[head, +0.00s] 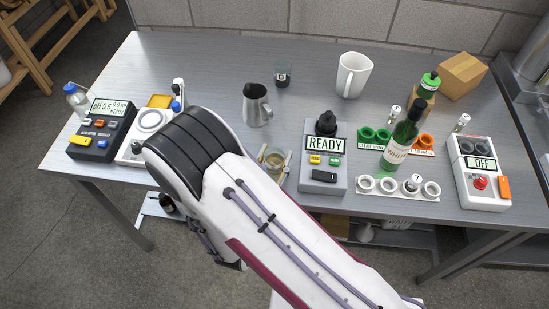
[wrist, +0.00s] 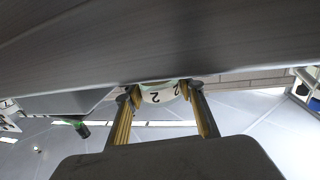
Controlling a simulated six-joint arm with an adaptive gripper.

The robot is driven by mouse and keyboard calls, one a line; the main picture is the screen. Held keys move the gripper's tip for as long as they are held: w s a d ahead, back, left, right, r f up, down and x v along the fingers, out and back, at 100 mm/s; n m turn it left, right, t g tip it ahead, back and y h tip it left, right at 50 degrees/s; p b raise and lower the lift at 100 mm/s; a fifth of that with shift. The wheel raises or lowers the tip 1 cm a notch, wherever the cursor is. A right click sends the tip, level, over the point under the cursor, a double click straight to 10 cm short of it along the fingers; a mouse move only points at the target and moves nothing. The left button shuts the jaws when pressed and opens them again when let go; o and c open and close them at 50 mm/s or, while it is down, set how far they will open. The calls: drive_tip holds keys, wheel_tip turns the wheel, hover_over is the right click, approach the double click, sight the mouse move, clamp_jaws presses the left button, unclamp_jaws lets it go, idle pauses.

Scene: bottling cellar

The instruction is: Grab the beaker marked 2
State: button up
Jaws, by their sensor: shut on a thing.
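The beaker marked 2 (wrist: 157,96) is between the two fingers of my gripper (wrist: 160,91) in the wrist view, its white label with the dark 2 appearing upside down. In the head view the small clear beaker (head: 274,158) holds a yellowish liquid, and my gripper (head: 276,160) has a finger on each side of it. My gripper is shut on this beaker. My forearm hides part of the area in front of it. I cannot tell whether its base touches the table.
Another small beaker (head: 282,75) stands at the back. A metal jug (head: 257,105) stands behind the held beaker, and a grey READY device (head: 324,172) is close on its right. A white mug (head: 352,76), a green bottle (head: 400,139) and racks stand farther right.

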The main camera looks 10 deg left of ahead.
wheel_tip(320, 180, up, 10)
drive_tip(key=shift+f, duration=0.25)
idle(0.6)
